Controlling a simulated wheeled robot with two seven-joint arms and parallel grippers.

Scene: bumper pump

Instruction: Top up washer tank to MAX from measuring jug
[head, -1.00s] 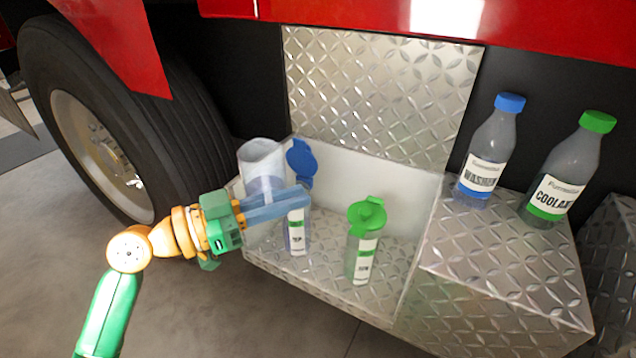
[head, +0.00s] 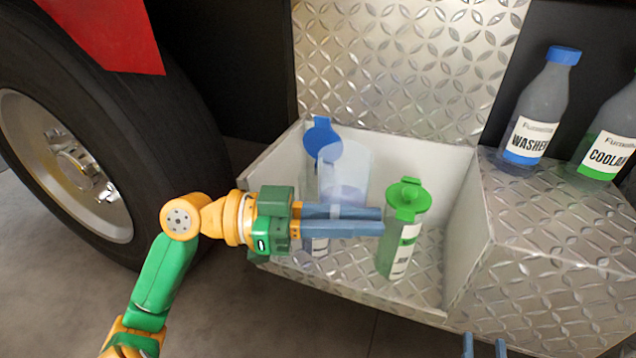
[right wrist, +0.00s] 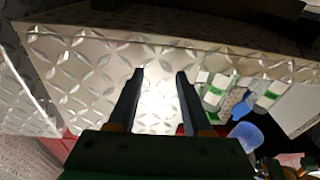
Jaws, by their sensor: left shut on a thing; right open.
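The clear measuring jug (head: 345,172), with pale bluish liquid low in it, is held by my left gripper (head: 382,222), shut on it. It looks roughly upright, in front of the washer tank. The washer tank (head: 318,248) stands in the metal bay with its blue lid (head: 322,138) flipped open. The jug and my left gripper cover much of the tank, so its level and MAX mark are hidden. My right gripper (head: 485,348) shows only its fingertips at the bottom edge; in the right wrist view (right wrist: 160,78) its fingers are apart and empty.
A tank with a green lid (head: 408,195) stands to the right in the same bay. A washer bottle (head: 538,115) and a coolant bottle (head: 605,140) stand on the tread-plate step (head: 560,225). A large wheel (head: 100,130) is at left. The bay's white wall (head: 440,170) encloses the tanks.

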